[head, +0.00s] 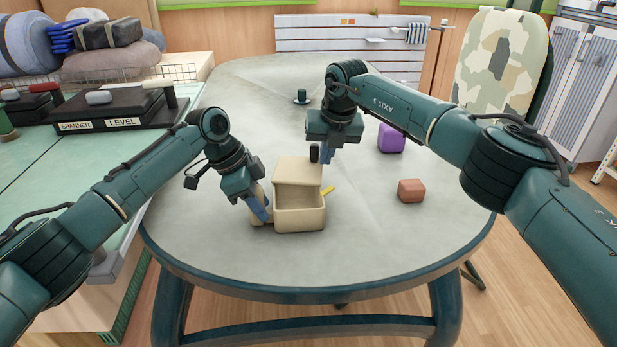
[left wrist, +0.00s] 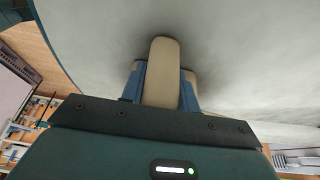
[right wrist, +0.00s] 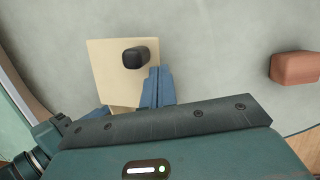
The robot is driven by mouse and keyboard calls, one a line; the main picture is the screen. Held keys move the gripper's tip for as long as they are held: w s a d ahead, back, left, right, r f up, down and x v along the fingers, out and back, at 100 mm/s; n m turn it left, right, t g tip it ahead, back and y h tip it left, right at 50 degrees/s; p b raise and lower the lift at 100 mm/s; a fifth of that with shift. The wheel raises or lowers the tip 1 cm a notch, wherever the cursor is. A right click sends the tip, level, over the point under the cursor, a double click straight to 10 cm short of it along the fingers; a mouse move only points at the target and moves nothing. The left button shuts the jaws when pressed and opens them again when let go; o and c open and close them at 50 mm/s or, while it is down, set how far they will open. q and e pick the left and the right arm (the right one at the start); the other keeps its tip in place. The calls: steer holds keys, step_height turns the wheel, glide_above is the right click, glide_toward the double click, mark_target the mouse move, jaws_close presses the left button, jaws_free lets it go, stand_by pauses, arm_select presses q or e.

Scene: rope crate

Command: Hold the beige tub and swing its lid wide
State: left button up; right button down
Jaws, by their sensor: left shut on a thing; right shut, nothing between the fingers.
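The beige tub (head: 300,220) stands on the table with its hollow inside showing. Its beige lid (head: 298,172) is raised at the far side, tilted up from the opening. A dark knob (head: 314,154) on the lid's outer face also shows in the right wrist view (right wrist: 134,57). My left gripper (head: 261,208) is shut on the tub's side handle; in the left wrist view the beige handle (left wrist: 163,75) sits between the blue fingers. My right gripper (head: 327,155) is shut and empty, behind the lid beside the knob. Whether its fingers touch the lid, I cannot tell.
A yellow piece (head: 328,190) shows just right of the tub, partly hidden. A red-brown block (head: 411,190) and a purple block (head: 391,139) lie further right. A small dark green object (head: 301,96) stands at the back.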

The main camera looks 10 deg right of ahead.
arm_select(q)
steer(key=shift+f, duration=0.15)
arm_select(e)
steer(key=shift+r, duration=1.7)
steer(key=v, duration=0.3)
steer(key=shift+s+a+r, duration=0.1)
steer(key=shift+a+r, duration=0.15)
arm_select(q)
steer(key=o, duration=1.2)
steer(key=shift+c, duration=0.2)
steer(key=v, duration=1.2)
steer(key=shift+a, duration=0.1)
arm_select(e)
steer(key=shift+f, duration=0.1)
